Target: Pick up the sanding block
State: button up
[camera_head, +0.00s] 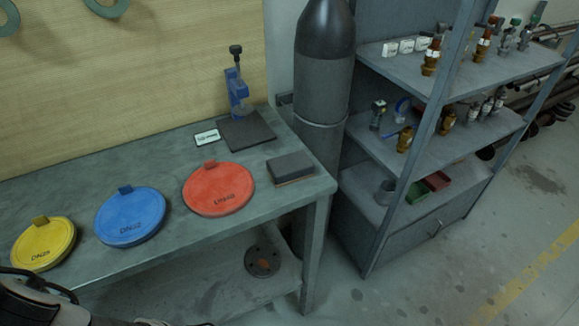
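The sanding block appears to be the dark grey rectangular block (291,167) with a thin brownish layer along its bottom edge. It lies flat near the right front corner of the workbench (150,170), to the right of the red disc. Nothing touches it from above. Part of my arm shows at the bottom left corner, far from the block. My gripper's fingers are not in view.
Red (219,188), blue (130,216) and yellow (44,243) discs line the bench left of the block. A grey cylinder (324,90) and shelf rack (440,150) stand right.

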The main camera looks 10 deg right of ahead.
aim_at(283, 170)
jog(key=u, duration=1)
jog(key=z, duration=1.3)
jog(key=j+u, duration=0.15)
jog(key=j, duration=0.35)
jog(key=i, duration=0.45)
